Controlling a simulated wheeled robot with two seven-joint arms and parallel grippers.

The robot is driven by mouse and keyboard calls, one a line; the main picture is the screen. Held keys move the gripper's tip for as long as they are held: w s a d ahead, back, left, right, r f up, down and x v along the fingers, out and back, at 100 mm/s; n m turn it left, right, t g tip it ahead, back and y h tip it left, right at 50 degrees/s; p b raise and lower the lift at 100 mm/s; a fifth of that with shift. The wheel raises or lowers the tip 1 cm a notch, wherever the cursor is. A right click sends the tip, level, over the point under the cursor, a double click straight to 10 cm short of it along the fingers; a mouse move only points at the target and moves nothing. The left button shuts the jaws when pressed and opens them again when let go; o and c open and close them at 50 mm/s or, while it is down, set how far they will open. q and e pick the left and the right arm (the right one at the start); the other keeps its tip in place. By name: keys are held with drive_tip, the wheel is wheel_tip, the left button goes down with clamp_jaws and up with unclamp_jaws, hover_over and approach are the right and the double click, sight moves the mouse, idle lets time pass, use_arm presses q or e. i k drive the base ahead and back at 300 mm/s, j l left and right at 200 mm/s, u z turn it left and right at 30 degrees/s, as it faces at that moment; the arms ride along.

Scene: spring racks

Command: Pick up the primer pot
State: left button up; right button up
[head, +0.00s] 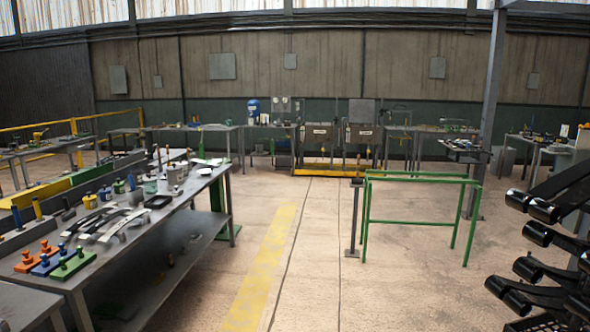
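Several small pots and cups stand on the long grey workbench (135,232) at the left. A pale pot (176,174) is near its far half, with a grey-green cup (150,185) just left of it. Neither of my grippers shows in the head view.
Curved metal strips (110,222) and orange, blue and green peg blocks (55,259) lie on the bench. A green rail frame (418,178) stands mid-right. A dark rack with black cylinders (545,235) fills the right edge. The central floor is clear.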

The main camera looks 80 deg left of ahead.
sight(138, 175)
drive_tip(key=u, duration=3.8)
drive_tip(key=i+l+z, duration=0.4)
drive_tip(key=i, duration=0.45)
drive_tip(key=i+z, duration=0.4)
drive_tip(key=i, duration=0.45)
drive_tip(key=i+l, duration=0.1)
drive_tip(key=i, duration=3.35)
drive_tip(key=j+u, duration=0.05)
drive_tip(key=j, duration=0.05)
